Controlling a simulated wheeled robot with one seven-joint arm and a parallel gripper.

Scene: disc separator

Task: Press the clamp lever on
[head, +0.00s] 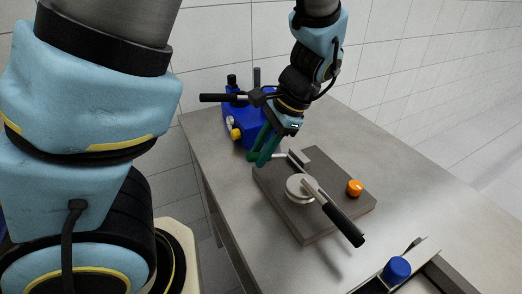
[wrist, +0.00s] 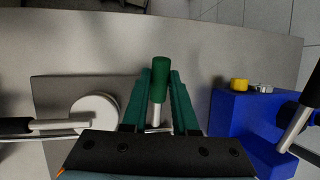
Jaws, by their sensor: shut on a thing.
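The clamp lever has a green cylindrical handle (wrist: 160,68) on a thin metal rod, seen in the wrist view between my fingers. In the head view its metal rod (head: 281,156) runs from the small clamp on the dark grey plate (head: 326,172) towards my fingertips, which hide the handle. My gripper (head: 259,157), with green fingers, is shut on the handle at the plate's far left edge. It also shows in the wrist view (wrist: 160,84). A round metal disc part (head: 297,188) sits on the plate under a black-handled lever (head: 344,224).
A blue device (head: 236,115) with a yellow knob and black handle stands close behind my gripper. An orange knob (head: 354,188) is on the plate's right side. A tray holding a blue cylinder (head: 397,270) is at the front right. The bench's right part is clear.

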